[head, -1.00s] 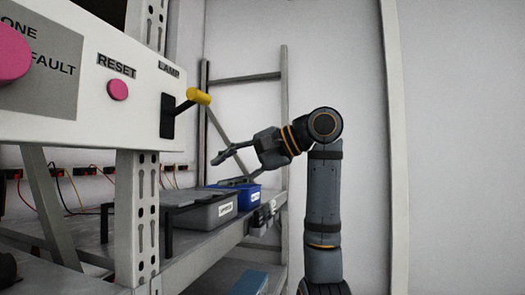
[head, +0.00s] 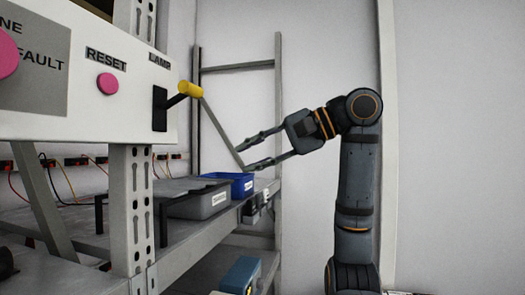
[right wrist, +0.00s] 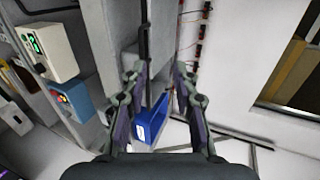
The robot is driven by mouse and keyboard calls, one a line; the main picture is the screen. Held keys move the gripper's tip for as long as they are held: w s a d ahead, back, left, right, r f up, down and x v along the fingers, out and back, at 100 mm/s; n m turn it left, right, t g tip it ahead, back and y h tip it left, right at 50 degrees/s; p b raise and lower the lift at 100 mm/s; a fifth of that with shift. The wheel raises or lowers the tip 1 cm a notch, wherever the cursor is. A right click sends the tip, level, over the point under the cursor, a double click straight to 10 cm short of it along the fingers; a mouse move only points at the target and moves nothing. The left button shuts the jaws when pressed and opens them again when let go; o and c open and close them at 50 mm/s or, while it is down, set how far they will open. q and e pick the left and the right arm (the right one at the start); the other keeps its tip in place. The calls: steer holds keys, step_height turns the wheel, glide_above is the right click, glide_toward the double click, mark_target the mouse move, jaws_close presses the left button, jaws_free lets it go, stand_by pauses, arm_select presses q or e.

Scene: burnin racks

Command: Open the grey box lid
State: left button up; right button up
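The grey box (head: 212,203) with a white label stands on the shelf in the head view. Its darker grey lid (head: 186,187) seems to lie flat on top, partly hidden behind a rack post. My right gripper (head: 243,159) is open and empty, above and to the right of the box, near the blue bin. In the right wrist view its two fingers (right wrist: 158,76) are spread with nothing held between them. I cannot make out the grey box surely in that view. My left gripper is not in view.
A blue bin (head: 240,186) stands beside the grey box, and shows below the fingers in the wrist view (right wrist: 152,120). A white control panel (head: 110,115) with a yellow-tipped lever (head: 188,90) overhangs the left. A perforated post (head: 132,210) stands in front of the shelf.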

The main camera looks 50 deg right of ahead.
steer(key=shift+v, duration=1.05)
steer(key=shift+w+f, duration=0.1)
steer(key=shift+f, duration=0.1)
